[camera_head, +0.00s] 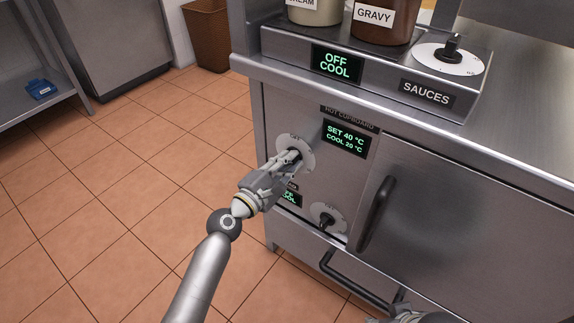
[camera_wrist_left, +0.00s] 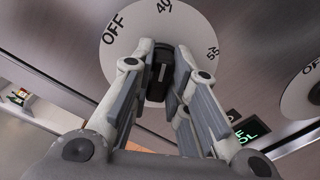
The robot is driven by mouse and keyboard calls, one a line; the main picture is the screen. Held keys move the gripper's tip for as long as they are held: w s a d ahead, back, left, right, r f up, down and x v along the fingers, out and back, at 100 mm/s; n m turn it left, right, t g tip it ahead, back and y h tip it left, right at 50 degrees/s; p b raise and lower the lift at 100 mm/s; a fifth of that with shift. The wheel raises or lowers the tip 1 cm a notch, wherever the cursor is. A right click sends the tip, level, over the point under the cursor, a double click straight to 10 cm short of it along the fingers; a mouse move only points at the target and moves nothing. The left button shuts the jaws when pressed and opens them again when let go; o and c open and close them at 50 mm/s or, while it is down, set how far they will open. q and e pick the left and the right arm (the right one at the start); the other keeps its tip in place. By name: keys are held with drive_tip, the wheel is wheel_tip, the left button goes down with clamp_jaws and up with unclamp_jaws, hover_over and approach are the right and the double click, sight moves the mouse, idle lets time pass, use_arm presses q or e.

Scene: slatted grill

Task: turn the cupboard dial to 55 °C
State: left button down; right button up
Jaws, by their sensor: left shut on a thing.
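The cupboard dial is a white round plate (camera_head: 284,143) with a black knob, on the steel front beside the hot cupboard display (camera_head: 346,138), which reads SET 40 °C, COOL 20 °C. In the left wrist view the plate (camera_wrist_left: 122,42) shows OFF, 40 and 55 marks, and the black knob (camera_wrist_left: 158,72) points up towards the 40. My left gripper (camera_head: 293,158) is shut on this knob, with its fingers on either side of it in the left wrist view (camera_wrist_left: 160,78). A grey part at the bottom edge looks like my right gripper (camera_head: 408,314), mostly cut off.
A second dial (camera_head: 328,216) sits lower right, near a partly hidden display. A black door handle (camera_head: 376,214) and drawer handle (camera_head: 355,282) stick out. Above are a sauces dial (camera_head: 448,58), an OFF COOL display (camera_head: 337,64) and pots. The floor at left is clear.

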use_arm(q)
drive_tip(key=shift+f+m+b, duration=0.15)
drive_tip(key=shift+m+b, duration=0.2)
drive_tip(key=shift+m, duration=2.45)
drive_tip(key=shift+f+m+b, duration=0.15)
drive_tip(key=shift+m+b, duration=0.2)
drive_tip(key=shift+m, duration=2.45)
drive_tip(key=c, duration=1.4)
unclamp_jaws()
